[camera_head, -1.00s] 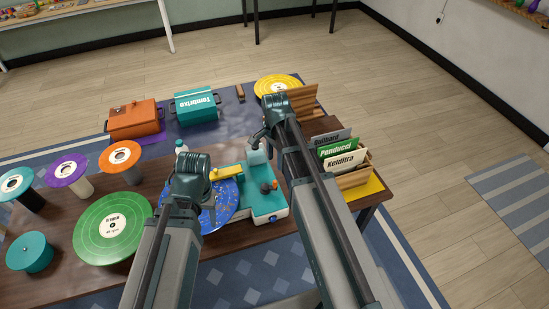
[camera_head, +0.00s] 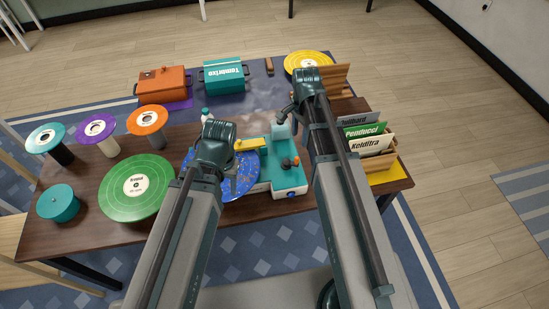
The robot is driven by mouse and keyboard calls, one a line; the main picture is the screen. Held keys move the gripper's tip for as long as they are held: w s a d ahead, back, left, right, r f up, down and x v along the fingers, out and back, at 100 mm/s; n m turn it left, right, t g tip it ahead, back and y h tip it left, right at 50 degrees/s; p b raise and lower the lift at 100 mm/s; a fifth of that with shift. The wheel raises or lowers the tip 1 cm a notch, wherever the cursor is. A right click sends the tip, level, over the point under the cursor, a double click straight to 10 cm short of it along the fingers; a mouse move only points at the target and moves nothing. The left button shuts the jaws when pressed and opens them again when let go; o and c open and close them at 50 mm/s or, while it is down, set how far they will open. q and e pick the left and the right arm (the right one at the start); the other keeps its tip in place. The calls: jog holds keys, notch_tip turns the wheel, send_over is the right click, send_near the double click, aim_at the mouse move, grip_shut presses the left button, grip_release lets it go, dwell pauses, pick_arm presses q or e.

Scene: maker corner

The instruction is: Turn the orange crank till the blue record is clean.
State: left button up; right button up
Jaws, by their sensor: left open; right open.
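The blue record (camera_head: 252,168) lies flat beside a teal cleaning machine (camera_head: 280,150), with pale specks on its visible surface. A yellow bar (camera_head: 250,144) reaches over its far edge. The small orange crank (camera_head: 296,160) is on the machine's top, near a dark knob. My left gripper (camera_head: 232,184) is open above the record's left part, and its arm hides some of the record. My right gripper (camera_head: 285,113) is open near the pale teal tank (camera_head: 281,131) at the machine's back, apart from the crank. I cannot tell if it touches the tank.
A green record (camera_head: 136,188) and several stands with coloured discs fill the table's left. An orange box (camera_head: 163,85) and a teal box (camera_head: 224,76) stand behind. A record rack (camera_head: 372,163) is at right, and a yellow record (camera_head: 308,63) lies at the back.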

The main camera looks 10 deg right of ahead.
aim_at(297, 157)
jog(key=n, duration=3.5)
jog(key=shift+r, duration=0.1)
notch_tip(297, 157, down, 14)
jog(key=b, duration=1.3)
jog(key=shift+b, duration=0.35)
jog(key=shift+r, duration=0.1)
grip_shut()
